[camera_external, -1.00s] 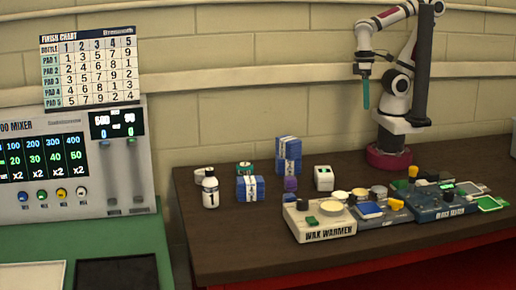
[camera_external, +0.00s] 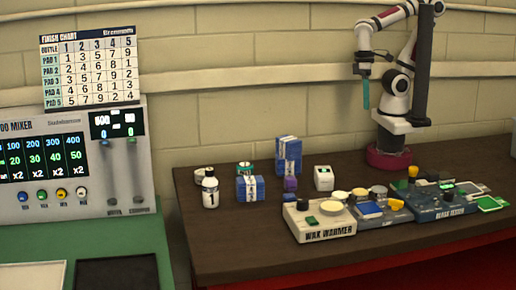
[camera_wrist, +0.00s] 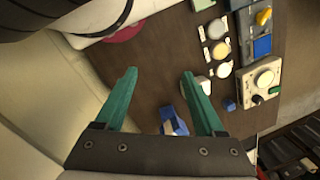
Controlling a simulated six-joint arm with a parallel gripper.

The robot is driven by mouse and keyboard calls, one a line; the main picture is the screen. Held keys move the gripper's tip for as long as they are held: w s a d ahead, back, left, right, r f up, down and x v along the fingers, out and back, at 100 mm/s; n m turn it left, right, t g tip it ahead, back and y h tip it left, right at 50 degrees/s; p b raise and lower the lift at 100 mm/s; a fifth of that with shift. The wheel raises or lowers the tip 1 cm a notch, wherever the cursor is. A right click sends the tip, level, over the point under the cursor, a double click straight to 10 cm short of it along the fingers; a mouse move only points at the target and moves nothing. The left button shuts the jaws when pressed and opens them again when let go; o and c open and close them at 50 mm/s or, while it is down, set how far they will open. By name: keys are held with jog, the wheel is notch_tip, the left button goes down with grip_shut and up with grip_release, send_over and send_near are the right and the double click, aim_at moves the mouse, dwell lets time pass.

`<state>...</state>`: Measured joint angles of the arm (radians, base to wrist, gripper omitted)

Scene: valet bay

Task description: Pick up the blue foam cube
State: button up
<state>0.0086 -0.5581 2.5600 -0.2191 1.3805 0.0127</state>
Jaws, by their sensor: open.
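A small blue cube (camera_wrist: 229,105), which looks like the foam cube, sits on the dark brown table beside the wax warmer in the wrist view. In the external view, it appears as a small blue patch (camera_external: 288,197) at the warmer's left back corner, partly hidden. My gripper (camera_wrist: 159,74) has two teal fingers spread apart with nothing between them. In the external view my gripper (camera_external: 366,94) points down, high above the back of the table near my base. It is well apart from the cube, which lies to the left and nearer the camera.
The wax warmer (camera_external: 320,220) and a blue gauge box (camera_external: 440,205) stand at the table's front. Blue-and-white packs (camera_external: 250,188), a taller blue stack (camera_external: 288,150), a white bottle (camera_external: 210,190) and a white box (camera_external: 323,178) stand nearby. The left front tabletop is bare.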

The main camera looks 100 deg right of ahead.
jog(key=shift+c, duration=1.1)
